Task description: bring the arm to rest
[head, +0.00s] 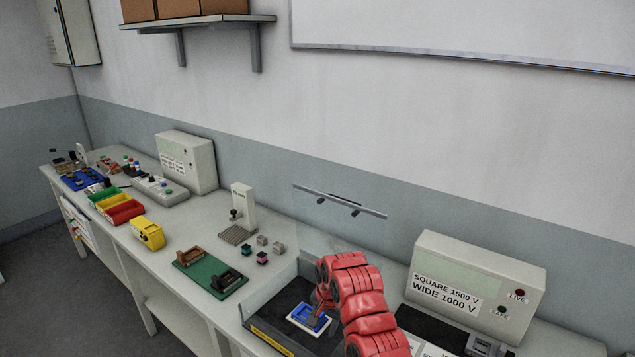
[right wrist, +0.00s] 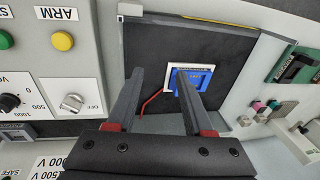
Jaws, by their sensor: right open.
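My right arm is red and comes in from the bottom of the head view. Its gripper (head: 322,294) is small there and partly hidden by the red arm links. In the right wrist view the two dark fingers of my right gripper (right wrist: 160,78) stand wide apart with nothing between them. A blue block in a white frame (head: 307,318) lies on the dark floor of a bench tray. It also shows in the right wrist view (right wrist: 187,78), partly behind one finger; I cannot tell the height between them. My left gripper is not in view.
A grey box marked with voltages (head: 477,284) stands right of my arm. A clear panel (head: 270,294) edges the dark tray. A green board (head: 209,273), small coloured connectors (head: 262,257) and a white press (head: 242,210) stand to the left. The bench front is fairly clear.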

